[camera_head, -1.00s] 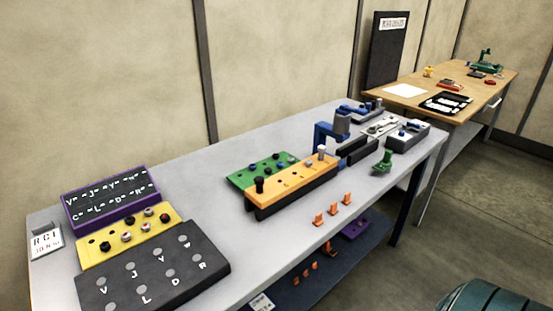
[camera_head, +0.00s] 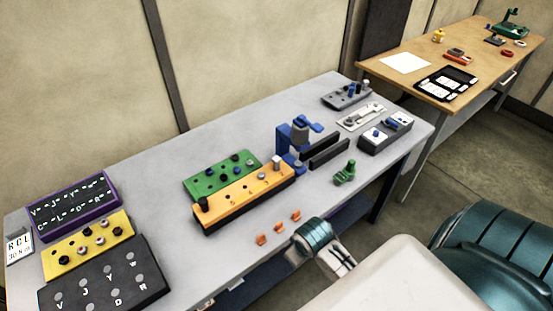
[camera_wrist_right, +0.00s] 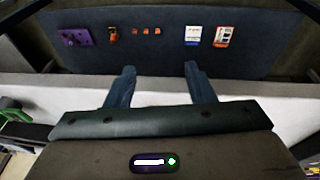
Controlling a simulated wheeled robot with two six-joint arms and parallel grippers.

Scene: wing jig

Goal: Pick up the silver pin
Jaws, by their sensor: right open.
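A silver-grey pin (camera_head: 276,163) stands upright at the right end of the orange block (camera_head: 240,200) on the grey table, in the head view. My right gripper (camera_wrist_right: 159,68) is open with nothing between its fingers in the right wrist view, over the table's front edge. In the head view a teal part of my right arm (camera_head: 314,234) is in front of the table, right of and nearer than the orange block, apart from the pin. The pin does not show in the wrist view. My left gripper is in neither view.
A green block (camera_head: 220,175) with pins lies behind the orange block. Blue fixtures (camera_head: 290,138) stand close to its right end. Orange clips (camera_head: 278,227) and a green clamp (camera_head: 345,172) are near the front edge. Below is a dark shelf (camera_wrist_right: 170,52) with small parts.

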